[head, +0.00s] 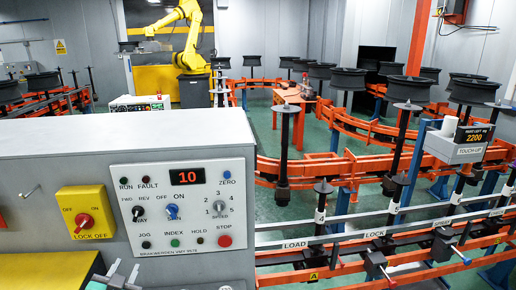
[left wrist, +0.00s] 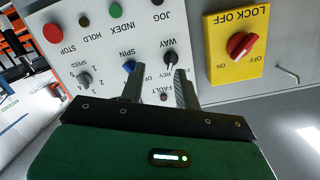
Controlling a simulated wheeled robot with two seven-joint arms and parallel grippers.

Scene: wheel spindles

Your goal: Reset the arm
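My left gripper (head: 122,272) shows at the bottom left of the head view, below the control panel (head: 130,174) and apart from it. In the left wrist view its two fingers (left wrist: 158,72) stand apart with nothing between them, so it is open and empty. They point at the panel, towards the black WAY switch (left wrist: 171,60) and the blue SPIN switch (left wrist: 129,67). My right gripper is in neither view.
A yellow lock-off box (head: 86,212) with a red knob sits left of the panel on the grey cabinet (head: 40,165). Orange rails (head: 350,168) with several spindles and wheels fill the right. A yellow robot arm (head: 187,35) stands at the back.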

